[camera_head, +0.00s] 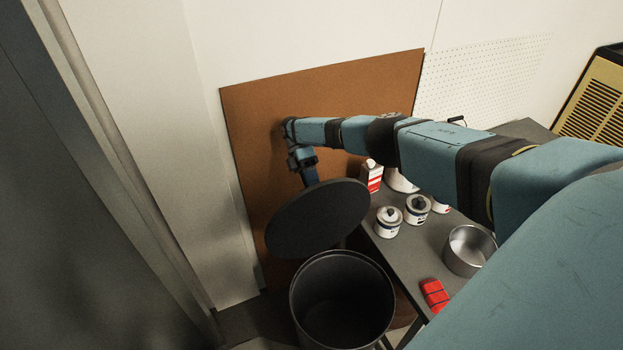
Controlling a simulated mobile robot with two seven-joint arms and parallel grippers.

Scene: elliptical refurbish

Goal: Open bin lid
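The black bin (342,305) stands at the bottom centre with its round mouth uncovered and its dark inside visible. Its round black lid (318,219) is raised and tilted above and behind the mouth. The lid's lower edge comes close to the back of the rim; I cannot tell whether they touch. My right arm reaches in from the right, and my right gripper (311,181) points down at the lid's upper edge. The fingertips are small and partly hidden by the lid, so their grip does not show. My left gripper is not in view.
A grey table (405,255) right of the bin holds white cans (388,222), a red-and-white carton (372,177), a metal pot (468,250) and a red item (434,294). A brown board (255,130) leans on the wall behind. A grey panel (80,200) stands left.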

